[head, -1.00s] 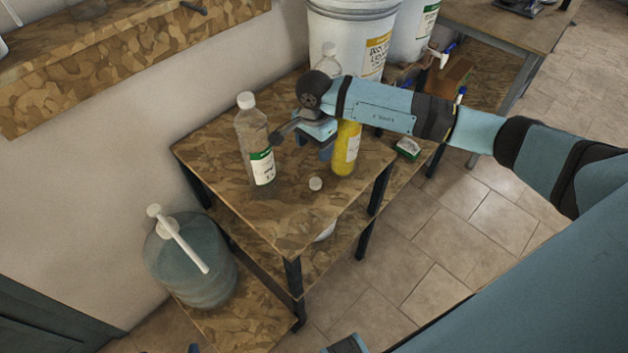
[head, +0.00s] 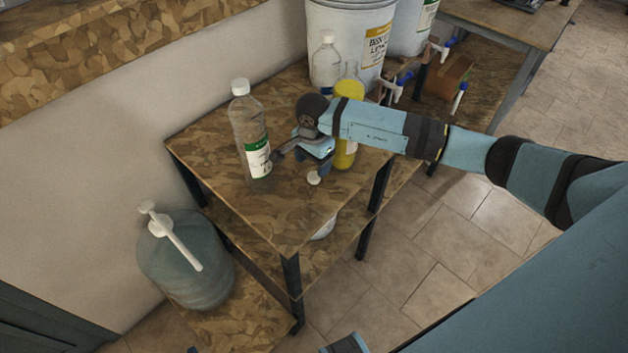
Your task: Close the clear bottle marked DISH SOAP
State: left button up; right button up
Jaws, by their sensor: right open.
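A clear bottle (head: 250,135) with a green-and-white label and a white cap on top stands upright at the table's left. A bottle with yellow contents (head: 345,150) stands to its right; its neck is bare, and my right arm covers its middle. The label words are too small to read. A loose white cap (head: 313,178) lies on the table in front of the yellow bottle.
Another clear capped bottle (head: 327,62) stands behind, near large white drums (head: 350,40) with taps. The wooden table (head: 270,220) is bare towards its front corner. A big bluish jug (head: 185,260) with a white pump stands lower left.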

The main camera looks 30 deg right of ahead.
aim_at(314, 175)
pick_arm(q)
jog(key=shift+r, duration=0.2)
pick_arm(e)
jog(key=shift+r, duration=0.1)
pick_arm(q)
jog(key=shift+f, duration=0.1)
pick_arm(e)
notch_tip(314, 175, down, 5)
jog(key=shift+d+f+b, duration=0.15)
jog(key=shift+b, duration=1.1)
jog(key=c, duration=1)
pick_arm(q)
jog(key=shift+w+d+f, duration=0.1)
jog(key=shift+d+f, duration=0.05)
jog(key=shift+f, duration=0.8)
